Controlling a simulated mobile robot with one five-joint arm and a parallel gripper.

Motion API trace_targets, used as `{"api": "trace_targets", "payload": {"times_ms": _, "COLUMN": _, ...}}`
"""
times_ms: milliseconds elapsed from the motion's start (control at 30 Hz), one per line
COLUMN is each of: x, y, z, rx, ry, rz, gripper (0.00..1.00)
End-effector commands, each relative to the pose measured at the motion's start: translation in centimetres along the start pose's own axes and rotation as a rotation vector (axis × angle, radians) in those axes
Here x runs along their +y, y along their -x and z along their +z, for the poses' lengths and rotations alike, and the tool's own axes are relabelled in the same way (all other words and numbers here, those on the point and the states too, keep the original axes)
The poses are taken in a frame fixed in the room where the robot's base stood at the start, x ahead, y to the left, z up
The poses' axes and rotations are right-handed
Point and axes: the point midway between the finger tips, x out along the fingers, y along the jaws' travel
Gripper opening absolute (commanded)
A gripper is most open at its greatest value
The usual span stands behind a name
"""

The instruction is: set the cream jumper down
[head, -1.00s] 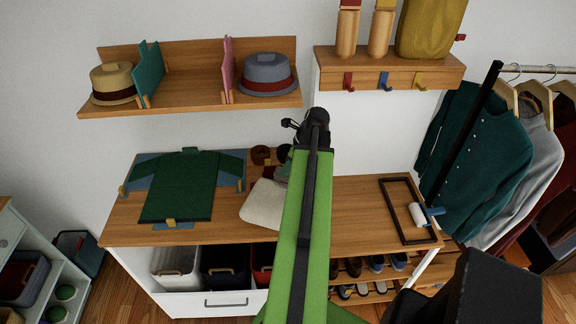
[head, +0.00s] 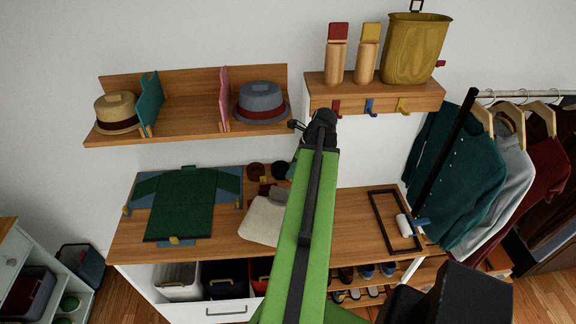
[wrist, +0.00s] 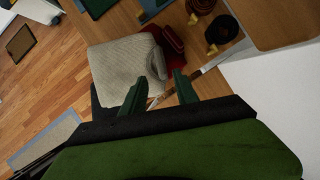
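The cream jumper (head: 262,220) lies as a folded pale bundle on the wooden top of the dresser, near its front edge and left of my arm. The wrist view shows the cream jumper (wrist: 118,68) beyond my fingers, with a rolled fold on its right side. My gripper (wrist: 160,88) is open, its two dark green fingers apart with nothing clearly held between them. The left fingertip overlaps the jumper's near edge in the picture; I cannot tell whether it touches. In the head view my arm hides the fingers.
A dark red garment (wrist: 170,42) lies against the jumper, with rolled belts (wrist: 222,30) beyond. A green shirt (head: 184,208) lies on a blue folding board to the left. A black frame (head: 383,226) and lint roller (head: 405,225) lie right. Wooden top between arm and frame is bare.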

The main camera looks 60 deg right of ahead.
Motion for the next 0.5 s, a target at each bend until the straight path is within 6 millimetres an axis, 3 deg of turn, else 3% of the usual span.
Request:
{"api": "trace_targets", "payload": {"times_ms": 33, "x": 0.0, "y": 0.7, "z": 0.1, "rx": 0.0, "ry": 0.0, "rz": 0.0, "gripper": 0.36}}
{"api": "trace_targets", "payload": {"times_ms": 367, "x": 0.1, "y": 0.4, "z": 0.1, "rx": 0.001, "ry": 0.008, "rz": 0.002, "gripper": 0.36}}
{"api": "trace_targets", "payload": {"times_ms": 467, "x": 1.1, "y": -0.6, "z": 2.3, "rx": 0.015, "ry": 0.11, "rz": 0.02, "gripper": 0.36}}
{"api": "trace_targets", "payload": {"times_ms": 500, "x": 2.0, "y": -1.4, "z": 3.9, "rx": 0.024, "ry": 0.189, "rz": 0.035, "gripper": 0.36}}
